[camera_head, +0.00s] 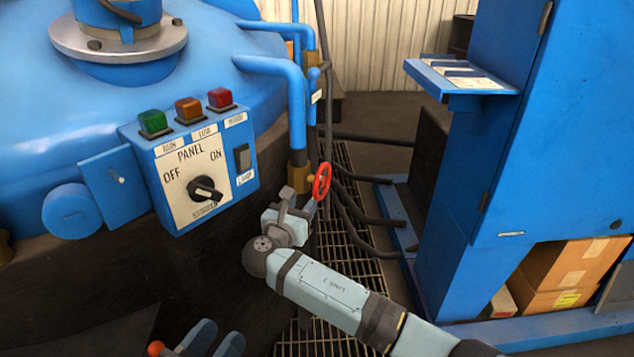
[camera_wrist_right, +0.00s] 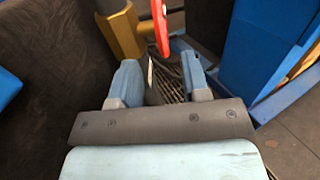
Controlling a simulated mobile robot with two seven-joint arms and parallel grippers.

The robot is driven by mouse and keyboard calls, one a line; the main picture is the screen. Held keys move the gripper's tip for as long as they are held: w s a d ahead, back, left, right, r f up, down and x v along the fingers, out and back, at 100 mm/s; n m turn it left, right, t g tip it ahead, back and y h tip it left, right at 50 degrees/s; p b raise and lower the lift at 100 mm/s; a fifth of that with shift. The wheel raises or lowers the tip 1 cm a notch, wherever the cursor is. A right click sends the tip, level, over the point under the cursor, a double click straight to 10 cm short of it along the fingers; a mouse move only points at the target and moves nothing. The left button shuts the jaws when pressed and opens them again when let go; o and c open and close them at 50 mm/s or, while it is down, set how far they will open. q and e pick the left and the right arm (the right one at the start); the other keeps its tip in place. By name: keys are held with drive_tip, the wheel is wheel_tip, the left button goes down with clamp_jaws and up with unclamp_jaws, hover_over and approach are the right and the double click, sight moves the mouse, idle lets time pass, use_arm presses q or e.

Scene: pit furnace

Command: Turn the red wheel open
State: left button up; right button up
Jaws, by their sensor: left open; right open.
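The red wheel (camera_head: 321,182) is mounted upright on a brass valve at the foot of a blue pipe. My right gripper (camera_head: 302,203) is just below and left of the wheel in the head view, its fingers partly hidden by its own body. In the right wrist view its fingers (camera_wrist_right: 160,72) are spread apart with nothing between them. The wheel (camera_wrist_right: 160,28) shows there beyond the fingertips, roughly in line with the gap, its top cut off. My left gripper (camera_head: 216,338) is open and empty at the bottom edge of the head view.
The blue furnace with its control panel (camera_head: 193,176) stands at left. A blue cabinet (camera_head: 545,150) with a small shelf (camera_head: 462,76) stands at right, cardboard boxes (camera_head: 570,268) in its lower opening. Dark hoses (camera_head: 352,208) run behind the wheel over a floor grating (camera_head: 345,265).

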sight(320, 180)
drive_tip(key=b+x, duration=0.3)
drive_tip(key=x, duration=0.7)
drive_tip(key=shift+f, duration=0.15)
use_arm(q)
wheel_tip(320, 180, down, 6)
drive_tip(key=g, duration=0.2)
drive_tip(key=shift+d+m+g+b, duration=0.25)
drive_tip(key=shift+m+g+b, duration=0.05)
drive_tip(key=shift+m+b, duration=0.1)
use_arm(e)
drive_tip(key=shift+w+d, duration=0.3)
drive_tip(key=shift+w, duration=0.25)
use_arm(q)
drive_tip(key=shift+f, duration=0.1)
use_arm(e)
clamp_jaws()
